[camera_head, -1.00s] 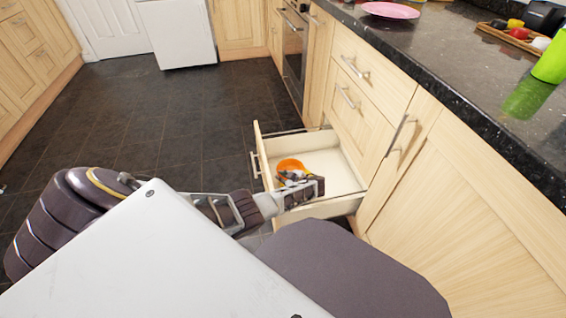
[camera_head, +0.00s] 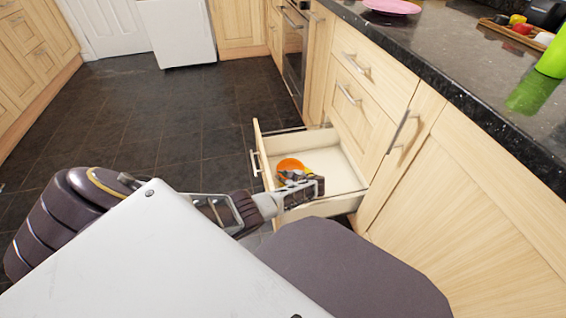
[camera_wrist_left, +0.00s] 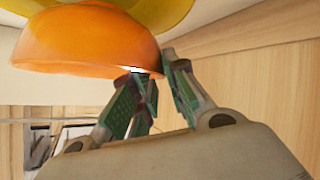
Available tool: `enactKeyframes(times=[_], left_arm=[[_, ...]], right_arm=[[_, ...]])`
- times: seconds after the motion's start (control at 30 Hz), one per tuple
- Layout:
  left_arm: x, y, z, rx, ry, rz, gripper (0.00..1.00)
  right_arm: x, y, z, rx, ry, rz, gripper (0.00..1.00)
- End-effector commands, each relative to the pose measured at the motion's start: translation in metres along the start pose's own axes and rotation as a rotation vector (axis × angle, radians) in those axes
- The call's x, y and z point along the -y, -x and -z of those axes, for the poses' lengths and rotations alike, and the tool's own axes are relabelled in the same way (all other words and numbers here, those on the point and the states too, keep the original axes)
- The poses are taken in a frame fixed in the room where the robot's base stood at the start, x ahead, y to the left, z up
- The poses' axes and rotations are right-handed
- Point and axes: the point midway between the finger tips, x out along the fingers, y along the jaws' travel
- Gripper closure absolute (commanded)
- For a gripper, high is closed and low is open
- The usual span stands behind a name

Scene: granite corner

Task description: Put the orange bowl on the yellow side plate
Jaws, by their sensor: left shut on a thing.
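The orange bowl (camera_head: 290,164) is inside the open drawer in the head view. My left gripper (camera_head: 285,178) reaches down into the drawer and is shut on the bowl's rim. In the left wrist view the bowl (camera_wrist_left: 80,42) fills the upper left, with the gripper fingers (camera_wrist_left: 150,95) at its right edge. The yellow side plate (camera_wrist_left: 165,12) shows behind the bowl there, partly covered by it. In the head view a bit of yellow (camera_head: 308,169) shows beside the bowl. I cannot tell whether bowl and plate touch. My right gripper is not in view.
The drawer (camera_head: 345,172) stands open below the counter, its right part bare. The dark granite counter (camera_head: 450,60) holds a pink plate (camera_head: 392,6), a green cup (camera_head: 553,58) and a tray (camera_head: 515,30) with small items. The dark floor (camera_head: 150,110) left of the drawer is clear.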

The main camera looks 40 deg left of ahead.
Motion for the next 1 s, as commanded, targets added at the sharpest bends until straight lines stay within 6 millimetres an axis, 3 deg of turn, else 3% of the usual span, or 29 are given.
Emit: enactKeyframes(times=[0.07,0.1,0.27,1.0], left_arm=[[0.0001,-0.0009,-0.0013,0.000,0.001,-0.001,1.00],[0.0007,-0.0009,-0.0014,0.000,0.000,0.000,0.84],[0.0005,-0.0006,-0.0009,0.000,0.000,0.000,0.63],[-0.0025,0.0043,0.0064,0.000,0.000,0.000,0.63]], right_arm=[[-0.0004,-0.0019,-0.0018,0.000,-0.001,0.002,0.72],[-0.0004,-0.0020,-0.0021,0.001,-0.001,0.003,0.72],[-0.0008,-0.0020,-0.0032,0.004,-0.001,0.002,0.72],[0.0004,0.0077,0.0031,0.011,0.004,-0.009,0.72]])
